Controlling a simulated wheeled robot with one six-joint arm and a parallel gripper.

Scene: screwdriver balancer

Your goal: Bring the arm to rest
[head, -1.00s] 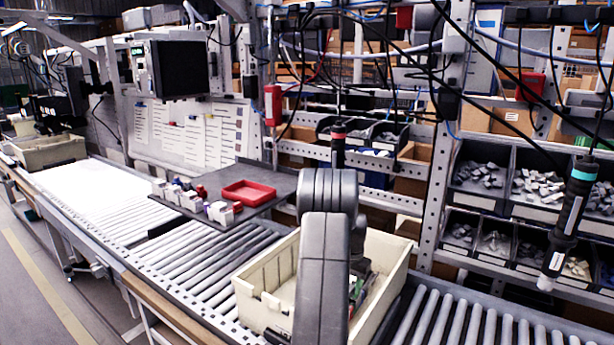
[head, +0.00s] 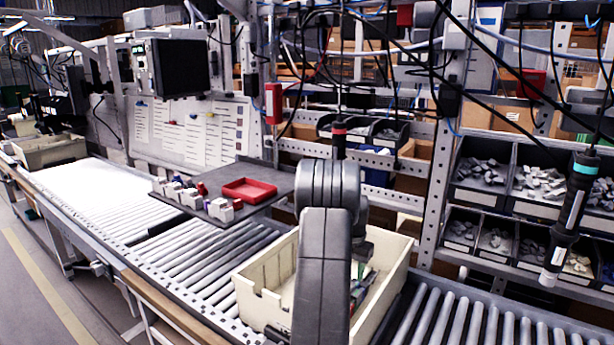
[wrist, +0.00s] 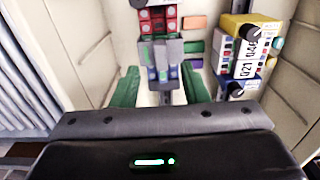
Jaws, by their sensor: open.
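My arm rises in the middle of the head view, in front of a cream crate (head: 262,303) on the roller conveyor. My gripper is mostly hidden behind the arm there. In the wrist view my gripper (wrist: 160,88) points down into the crate, its two green fingers spread apart with a gap between them. A grey and red block-like item (wrist: 160,45) shows beyond and between the fingertips. I cannot tell whether the fingers touch it. Nothing is visibly clamped.
Yellow and blue boxed devices (wrist: 240,50) lie at the crate's right side. A dark shelf (head: 255,190) with a red tray (head: 248,190) and small boxes stands behind left. Screwdrivers hang at right (head: 570,215) and centre (head: 338,140). Parts bins (head: 480,180) fill the right rack.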

